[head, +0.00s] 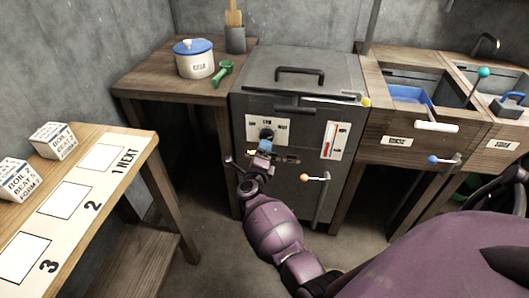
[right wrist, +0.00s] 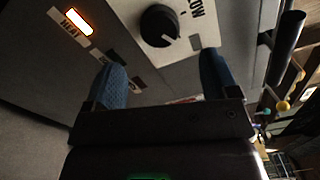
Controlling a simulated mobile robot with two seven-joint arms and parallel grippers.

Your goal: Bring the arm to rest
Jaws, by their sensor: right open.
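My right gripper (head: 262,150) is in front of the grey metal cabinet (head: 340,80), just below its black dial (head: 266,133). In the right wrist view, the two blue fingertips of my right gripper (right wrist: 164,75) stand apart with nothing held between them. The black dial (right wrist: 158,26) is beyond the fingertips, and I see a gap between it and them. A lit orange-white lamp (right wrist: 77,20) labelled HEAT is on the same panel. My purple right arm reaches in from the lower right. My left gripper is not in view.
An orange-knobbed lever (head: 304,178) is close right of my gripper. A thermometer plate (head: 335,140) is above it. A wooden table (head: 148,85) with a pot (head: 195,60) stands left, a numbered table (head: 118,140) nearer. Sink benches (head: 372,130) stand right. Floor shows between the tables.

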